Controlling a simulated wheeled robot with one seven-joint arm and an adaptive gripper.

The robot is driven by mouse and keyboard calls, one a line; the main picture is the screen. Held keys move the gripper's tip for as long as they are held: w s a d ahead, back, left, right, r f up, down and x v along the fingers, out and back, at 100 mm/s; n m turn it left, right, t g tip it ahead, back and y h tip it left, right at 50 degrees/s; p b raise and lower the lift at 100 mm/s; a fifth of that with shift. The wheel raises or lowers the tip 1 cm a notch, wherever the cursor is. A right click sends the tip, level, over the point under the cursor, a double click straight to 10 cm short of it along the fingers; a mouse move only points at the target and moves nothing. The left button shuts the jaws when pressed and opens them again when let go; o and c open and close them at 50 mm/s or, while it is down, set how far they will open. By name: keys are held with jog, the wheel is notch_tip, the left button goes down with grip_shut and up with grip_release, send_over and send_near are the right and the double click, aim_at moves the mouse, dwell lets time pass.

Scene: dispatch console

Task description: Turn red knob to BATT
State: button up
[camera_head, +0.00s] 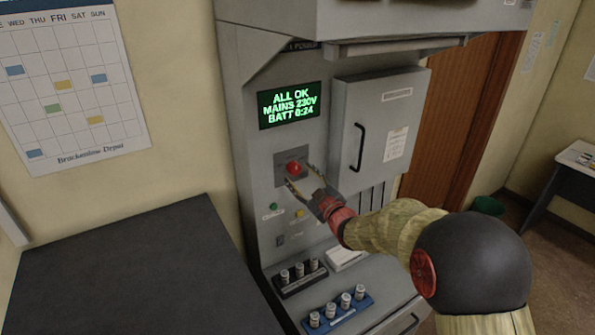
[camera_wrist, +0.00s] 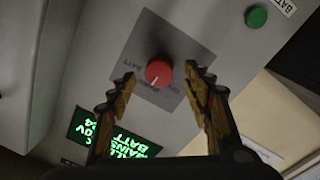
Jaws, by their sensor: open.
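The red knob (camera_head: 293,167) sits on a grey square plate (camera_wrist: 139,40) on the console's front panel. In the wrist view the red knob (camera_wrist: 159,71) carries a white pointer mark towards the lower left of the picture. Small lettering lies around it; one label reads BATT, and the mark does not point at it. My gripper (camera_head: 301,175) is open in front of the knob. In the wrist view my gripper (camera_wrist: 160,75) has one finger on each side of the knob, apart from it. I cannot tell the remaining depth to the knob.
A green screen (camera_head: 290,105) above reads ALL OK, MAINS 230V, BATT 0:24. A handled cabinet door (camera_head: 376,125) stands out at right. A green button (camera_head: 273,206) and a yellow one (camera_head: 299,213) sit below. Racks with several cylinders (camera_head: 338,313) stand on the ledge.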

aim_at(296, 171)
jog(key=shift+x, duration=1.55)
jog(key=shift+c, duration=0.4)
jog(key=c, duration=1.1)
jog(key=m, duration=0.5)
jog(key=shift+b, duration=0.4)
jog(key=m+p, duration=0.2)
jog(key=m, duration=0.4)
jog(key=shift+r+g, duration=0.15)
jog(key=shift+g, duration=0.15)
jog(key=shift+m, duration=0.4)
